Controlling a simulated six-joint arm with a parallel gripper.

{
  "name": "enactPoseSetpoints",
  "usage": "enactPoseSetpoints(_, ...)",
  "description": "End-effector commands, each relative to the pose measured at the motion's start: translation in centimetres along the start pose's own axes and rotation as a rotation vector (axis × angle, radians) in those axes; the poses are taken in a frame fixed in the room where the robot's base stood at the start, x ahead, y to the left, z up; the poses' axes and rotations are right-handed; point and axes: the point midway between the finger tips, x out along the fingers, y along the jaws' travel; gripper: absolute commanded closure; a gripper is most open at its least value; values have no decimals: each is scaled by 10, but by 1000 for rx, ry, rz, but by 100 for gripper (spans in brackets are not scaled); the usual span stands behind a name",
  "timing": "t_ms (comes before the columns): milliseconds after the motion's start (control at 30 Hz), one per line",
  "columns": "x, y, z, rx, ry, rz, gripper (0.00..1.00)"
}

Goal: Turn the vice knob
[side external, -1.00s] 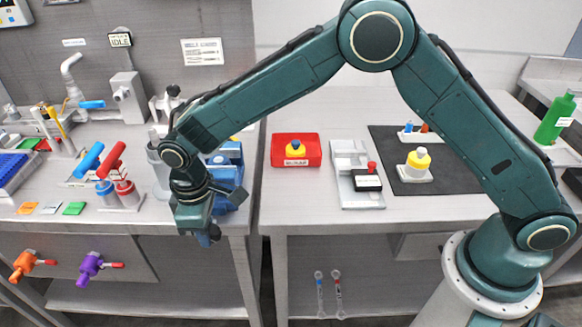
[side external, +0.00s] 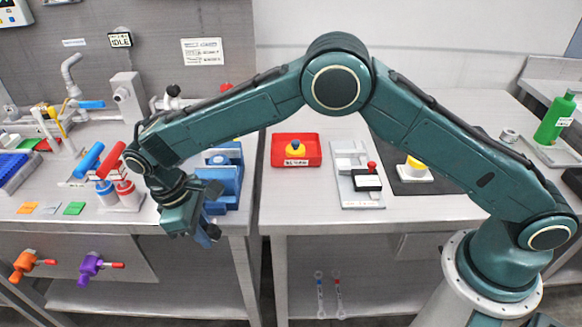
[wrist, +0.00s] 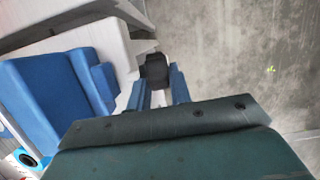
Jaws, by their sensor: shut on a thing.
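The blue vice (side external: 229,165) stands at the front edge of the left table, partly hidden by my wrist. It also shows in the wrist view (wrist: 50,88) at the left. The black vice knob (wrist: 154,68) shows between my fingertips in the wrist view; I cannot make it out in the side view. My gripper (side external: 209,237) is at the front of the vice, beyond the table's edge, tilted. In the wrist view my gripper (wrist: 156,84) has its two blue fingers shut on the knob, one on each side.
An orange valve (side external: 25,263) and a purple valve (side external: 92,265) are on the panel below. A red tray (side external: 309,160) sits on the right table. The space before the table edge looks clear.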

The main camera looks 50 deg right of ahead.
Motion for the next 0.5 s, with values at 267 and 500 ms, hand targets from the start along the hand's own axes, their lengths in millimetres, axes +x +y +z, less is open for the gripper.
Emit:
enactPoseSetpoints(267, 2, 7, -3, 10, -72, 10, 100)
enactPoseSetpoints(500, 2, 5, -3, 13, -116, -1, 100)
